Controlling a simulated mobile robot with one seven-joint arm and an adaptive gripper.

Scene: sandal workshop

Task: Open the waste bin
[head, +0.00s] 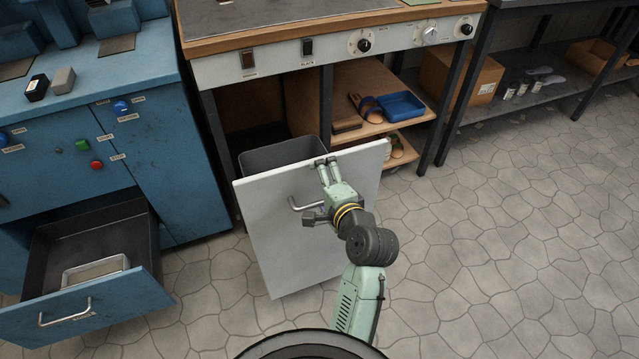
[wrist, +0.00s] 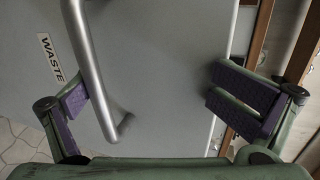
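The waste bin's white front panel (head: 268,235) stands out from the bench frame, with a grey bin tub (head: 285,154) behind it. The tub's rim and part of its inside show. In the wrist view the panel (wrist: 170,60) bears a "WASTE" label (wrist: 51,58) and a silver bar handle (wrist: 90,70). The handle (head: 303,206) also shows in the head view, left of my gripper. My gripper (head: 327,162) is in front of the panel by its top edge. In the wrist view my gripper (wrist: 150,95) has its fingers wide apart and holds nothing; the handle appears nearer the left finger.
An open blue drawer (head: 95,310) holding a metal tray (head: 95,272) juts out at the left. Shelves right of the bin hold a blue tray (head: 401,106) and sandals. A cardboard box (head: 460,76) stands further right. The floor (head: 520,240) at the right is clear.

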